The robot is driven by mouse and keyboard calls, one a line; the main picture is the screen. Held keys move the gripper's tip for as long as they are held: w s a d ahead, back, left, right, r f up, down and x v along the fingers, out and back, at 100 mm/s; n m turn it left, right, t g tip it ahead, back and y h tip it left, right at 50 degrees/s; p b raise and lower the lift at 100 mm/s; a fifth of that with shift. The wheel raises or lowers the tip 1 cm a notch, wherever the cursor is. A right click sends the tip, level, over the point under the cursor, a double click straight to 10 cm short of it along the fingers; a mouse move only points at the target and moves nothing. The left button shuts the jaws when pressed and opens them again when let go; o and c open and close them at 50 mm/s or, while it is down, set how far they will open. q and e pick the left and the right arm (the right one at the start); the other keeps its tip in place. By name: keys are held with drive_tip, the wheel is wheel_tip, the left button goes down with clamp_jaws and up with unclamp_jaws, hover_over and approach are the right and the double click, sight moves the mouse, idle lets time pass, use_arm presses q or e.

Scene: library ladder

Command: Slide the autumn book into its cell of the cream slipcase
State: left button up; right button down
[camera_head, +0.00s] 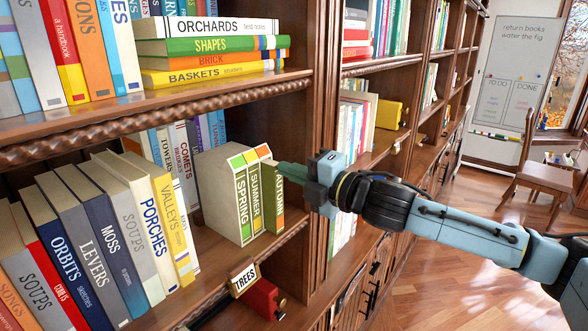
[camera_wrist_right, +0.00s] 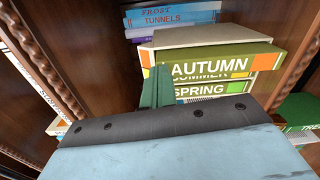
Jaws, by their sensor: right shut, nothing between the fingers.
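The cream slipcase (camera_head: 220,198) stands on the lower shelf, its open side facing out, and also shows in the wrist view (camera_wrist_right: 200,36). The green spring book (camera_head: 242,205) and summer book (camera_head: 255,197) sit in it. The autumn book (camera_head: 277,203) is in the cell at the right end and its spine stands out further than the other two; its spine also shows in the wrist view (camera_wrist_right: 222,66). My right gripper (camera_head: 284,170) is shut and empty, its green fingertips (camera_wrist_right: 158,88) at the autumn book's spine; I cannot tell whether they touch. My left gripper is out of view.
A shelf upright (camera_head: 315,110) stands close to the right of the slipcase. Leaning books, including a yellow valleys book (camera_head: 172,225), stand to its left. The upper shelf board (camera_head: 150,105) runs above. A red block with a knob (camera_head: 264,299) is below, by the trees label (camera_head: 245,279).

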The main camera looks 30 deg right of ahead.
drive_tip(key=shift+w+a+p, duration=0.2)
drive_tip(key=shift+w+p, duration=0.2)
drive_tip(key=shift+p, duration=0.05)
drive_tip(key=shift+p+x, duration=0.7)
drive_tip(key=shift+x, duration=0.55)
idle(0.4)
drive_tip(key=b+v, duration=0.2)
drive_tip(key=v, duration=1.4)
drive_tip(key=shift+s, duration=0.15)
idle(0.8)
